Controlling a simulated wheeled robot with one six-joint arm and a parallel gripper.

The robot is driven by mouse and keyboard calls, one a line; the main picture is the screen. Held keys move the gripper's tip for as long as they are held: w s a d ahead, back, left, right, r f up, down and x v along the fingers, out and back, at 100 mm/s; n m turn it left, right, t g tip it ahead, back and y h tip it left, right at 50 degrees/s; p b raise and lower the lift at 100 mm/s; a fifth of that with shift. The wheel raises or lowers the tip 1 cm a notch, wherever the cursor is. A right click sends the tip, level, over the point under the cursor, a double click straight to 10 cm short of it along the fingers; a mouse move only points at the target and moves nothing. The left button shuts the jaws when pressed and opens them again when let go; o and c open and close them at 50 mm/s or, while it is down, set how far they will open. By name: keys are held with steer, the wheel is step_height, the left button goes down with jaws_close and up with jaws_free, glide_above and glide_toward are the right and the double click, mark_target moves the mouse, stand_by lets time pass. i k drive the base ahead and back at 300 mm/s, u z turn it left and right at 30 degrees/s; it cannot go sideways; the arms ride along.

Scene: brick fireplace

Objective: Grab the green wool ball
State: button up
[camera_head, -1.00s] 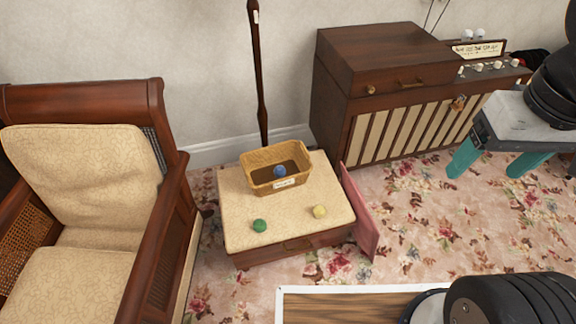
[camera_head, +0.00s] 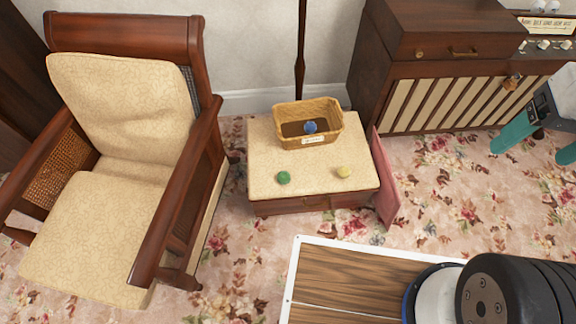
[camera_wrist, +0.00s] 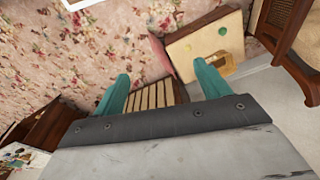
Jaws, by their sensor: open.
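The green wool ball (camera_head: 284,177) lies on the front left of a cream-topped footstool (camera_head: 262,150). It also shows in the wrist view (camera_wrist: 222,30), beyond my fingers. A yellow ball (camera_head: 344,172) lies to its right on the same top. A wicker basket (camera_head: 335,131) stands behind them with a blue ball (camera_head: 310,127) inside. My gripper (camera_head: 530,152), with teal fingers, is at the right edge of the head view, well to the right of the footstool. In the wrist view its fingers (camera_wrist: 162,72) are apart, with nothing held between them.
A wooden armchair (camera_head: 120,110) with cream cushions stands close to the footstool's left. A pink panel (camera_head: 385,182) leans at the footstool's right side. A wooden radio cabinet (camera_head: 440,50) stands behind on the right.

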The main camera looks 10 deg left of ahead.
mark_target(283, 178)
steer(key=z, duration=1)
steer(key=k, duration=0.85)
steer(key=u, duration=1.1)
steer(key=i, duration=0.5)
steer(key=z, duration=0.1)
